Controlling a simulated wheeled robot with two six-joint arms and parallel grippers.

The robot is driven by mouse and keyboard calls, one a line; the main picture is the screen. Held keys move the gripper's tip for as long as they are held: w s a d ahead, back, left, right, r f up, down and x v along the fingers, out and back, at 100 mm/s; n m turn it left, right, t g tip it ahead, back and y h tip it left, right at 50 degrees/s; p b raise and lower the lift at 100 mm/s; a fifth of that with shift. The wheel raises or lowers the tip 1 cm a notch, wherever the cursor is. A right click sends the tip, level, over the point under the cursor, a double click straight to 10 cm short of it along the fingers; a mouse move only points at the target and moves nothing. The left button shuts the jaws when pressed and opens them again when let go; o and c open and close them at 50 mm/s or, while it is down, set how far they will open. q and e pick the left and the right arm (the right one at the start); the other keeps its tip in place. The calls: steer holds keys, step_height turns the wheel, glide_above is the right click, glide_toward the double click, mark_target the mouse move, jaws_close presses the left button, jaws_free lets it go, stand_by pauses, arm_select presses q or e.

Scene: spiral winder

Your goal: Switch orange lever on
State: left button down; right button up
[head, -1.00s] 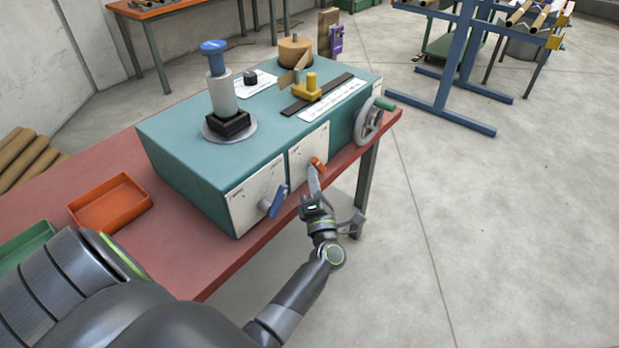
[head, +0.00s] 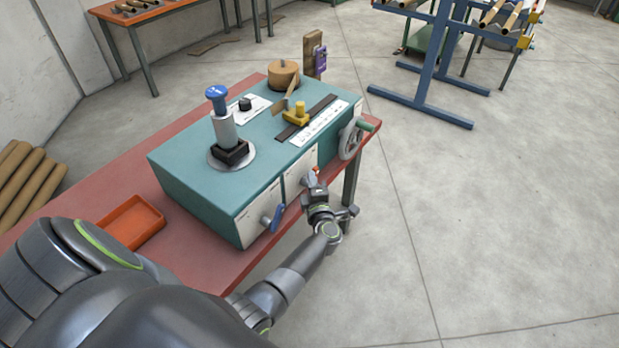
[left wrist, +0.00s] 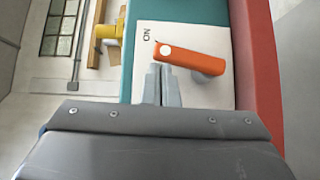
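The orange lever (head: 309,179) is on a white plate on the front face of the teal machine (head: 190,178). In the left wrist view the lever (left wrist: 195,58) lies nearly across the picture, slightly tilted, its white-dotted end beside the printed "ON" label (left wrist: 147,35). My left gripper (head: 315,187) is right at the lever in the head view. In the left wrist view its two fingers (left wrist: 161,70) are together, with nothing seen between them. Their tips are at the lever's dotted end; I cannot tell whether they touch. My right gripper is out of view.
A blue lever (head: 273,218) is on the plate to the left. A handwheel (head: 350,142) sticks out at the machine's right end. The red bench (head: 205,270) carries an orange tray (head: 130,222). Open floor lies to the right.

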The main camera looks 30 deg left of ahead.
arm_select(q)
steer(key=shift+w+d+r+b, duration=0.1)
steer(key=shift+w+r+b, duration=0.05)
steer(key=shift+w, duration=0.45)
steer(key=shift+w+r+b, duration=0.1)
steer(key=shift+w+b, duration=0.05)
steer(key=shift+w, duration=0.6)
steer(key=shift+r, duration=0.1)
